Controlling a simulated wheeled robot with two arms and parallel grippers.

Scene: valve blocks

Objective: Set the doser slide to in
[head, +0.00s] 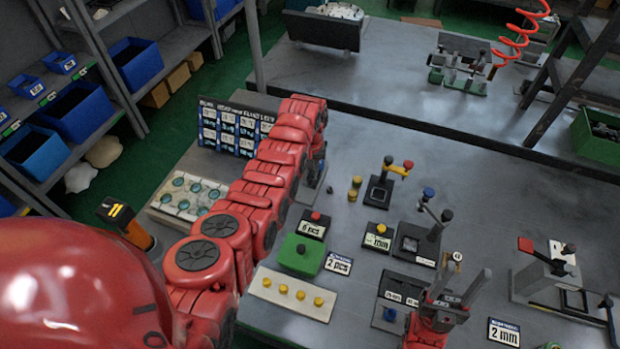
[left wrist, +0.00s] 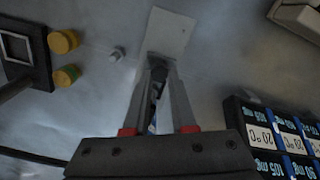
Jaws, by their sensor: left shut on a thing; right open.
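My left gripper (left wrist: 160,95) reaches down over a pale grey plate (left wrist: 172,32) in the left wrist view. Its two fingers are shut on a dark, narrow piece (left wrist: 157,75), which seems to be the doser slide's handle; the fingers hide much of it, and I cannot read its position. In the head view my red left arm hides most of this spot; the plate shows in part beside the arm (head: 307,193). My right gripper (head: 467,268) is open and empty, upright over the front right of the table.
A board of blue-and-white labels (head: 232,128) stands beside the left arm. Yellow cylinders (head: 355,188) and a small grey piece (head: 329,189) are nearby.

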